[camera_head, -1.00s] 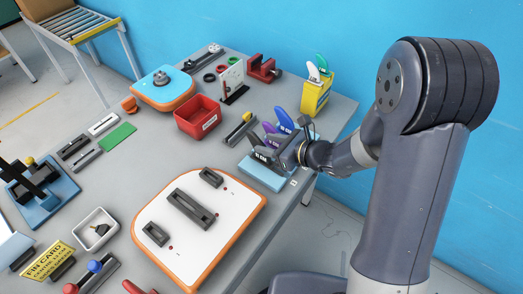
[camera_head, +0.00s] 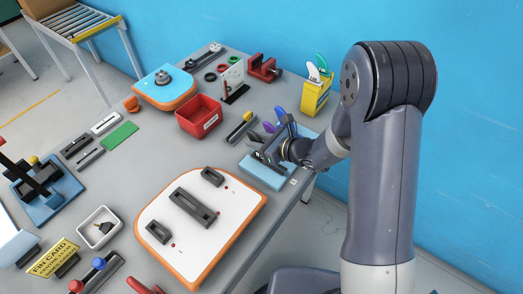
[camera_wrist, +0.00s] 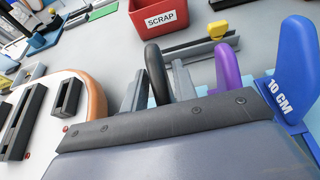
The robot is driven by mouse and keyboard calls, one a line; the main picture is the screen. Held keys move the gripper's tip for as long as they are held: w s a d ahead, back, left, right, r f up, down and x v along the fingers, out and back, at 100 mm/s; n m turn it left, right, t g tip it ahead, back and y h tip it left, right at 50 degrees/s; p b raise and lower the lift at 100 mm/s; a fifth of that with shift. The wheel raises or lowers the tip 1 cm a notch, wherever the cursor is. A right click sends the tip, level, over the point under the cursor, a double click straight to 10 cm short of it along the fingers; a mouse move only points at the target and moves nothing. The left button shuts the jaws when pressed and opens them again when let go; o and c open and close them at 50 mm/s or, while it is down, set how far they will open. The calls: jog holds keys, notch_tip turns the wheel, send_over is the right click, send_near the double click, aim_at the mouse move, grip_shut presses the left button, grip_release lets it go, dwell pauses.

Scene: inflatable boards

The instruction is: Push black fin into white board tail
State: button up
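The black fin (camera_wrist: 157,75) stands upright in the wrist view, between my gripper's two grey fingers (camera_wrist: 160,88). The fingers look apart, with narrow gaps beside the fin; its lower part is hidden by my gripper's housing. In the head view, my gripper (camera_head: 268,152) is low over the light blue fin rack (camera_head: 262,175) and hides the black fin. The white board (camera_head: 180,240), with an orange rim, lies flat at the front. It has a long dark fin box (camera_head: 192,207) and two short ones (camera_head: 212,177) (camera_head: 158,232).
A purple fin (camera_wrist: 228,70) and a blue 10 CM fin (camera_wrist: 293,75) stand close right of the black fin. A red scrap bin (camera_head: 199,118), a yellow holder (camera_head: 316,95) and a yellow-tipped tool (camera_head: 241,127) stand behind. Bare grey table lies between rack and board.

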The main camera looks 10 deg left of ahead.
grip_shut()
jog(key=shift+r, duration=0.1)
